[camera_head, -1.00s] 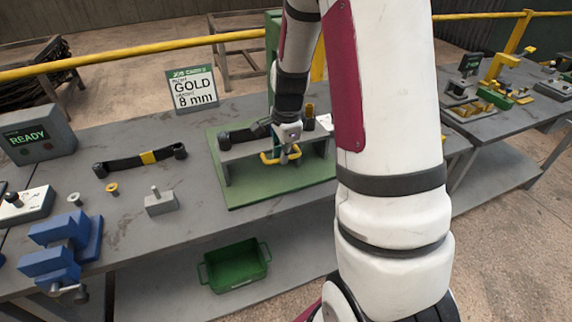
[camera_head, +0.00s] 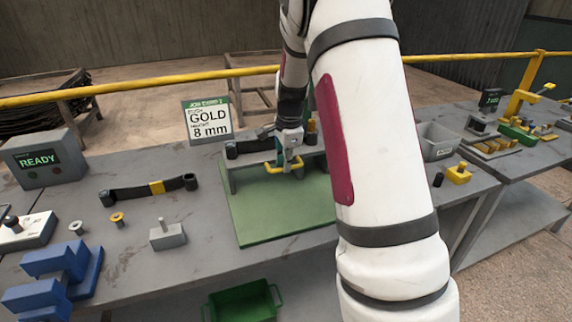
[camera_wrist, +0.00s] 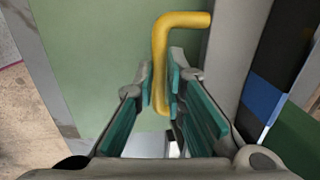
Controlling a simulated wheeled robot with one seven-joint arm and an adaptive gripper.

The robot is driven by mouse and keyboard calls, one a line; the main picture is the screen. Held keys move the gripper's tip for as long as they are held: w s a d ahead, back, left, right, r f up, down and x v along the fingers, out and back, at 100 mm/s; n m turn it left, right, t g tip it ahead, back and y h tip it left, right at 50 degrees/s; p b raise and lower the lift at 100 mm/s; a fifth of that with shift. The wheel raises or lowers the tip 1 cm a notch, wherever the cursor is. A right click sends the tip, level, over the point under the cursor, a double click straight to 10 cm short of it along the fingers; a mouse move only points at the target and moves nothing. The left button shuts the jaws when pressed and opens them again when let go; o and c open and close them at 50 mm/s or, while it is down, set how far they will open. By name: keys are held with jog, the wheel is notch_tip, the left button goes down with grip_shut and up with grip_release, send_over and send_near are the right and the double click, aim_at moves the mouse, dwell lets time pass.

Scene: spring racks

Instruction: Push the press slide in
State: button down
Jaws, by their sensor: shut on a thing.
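The press slide (camera_head: 234,178) is a grey bridge-like piece with a flat top and legs. It stands at the rear part of the green base plate (camera_head: 285,220), with bare green in front. Its yellow handle (camera_head: 269,168) sticks out at the front and shows large in the wrist view (camera_wrist: 159,50). My gripper (camera_head: 286,168) is at the handle. In the wrist view my gripper's teal pads (camera_wrist: 160,88) are on either side of the handle's bar, shut on it. A dark strap piece (camera_head: 243,148) lies on the slide's top; my arm hides the right side.
A job card (camera_head: 208,119) reads GOLD, 8 mm. A READY box (camera_head: 45,158), a blue vise (camera_head: 60,275), a strap with a yellow band (camera_head: 150,189) and a grey block with a pin (camera_head: 167,236) stand left. A green bin (camera_head: 243,300) is below the tabletop.

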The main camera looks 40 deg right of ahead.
jog(key=shift+w, duration=0.25)
jog(key=c, duration=1.7)
grip_release()
jog(key=shift+w, duration=0.1)
jog(key=shift+o, duration=0.2)
jog(key=shift+r, duration=0.15)
notch_tip(320, 180, up, 12)
jog(key=s, duration=0.2)
jog(key=shift+s+a+f, duration=0.15)
jog(key=shift+a+f, duration=0.1)
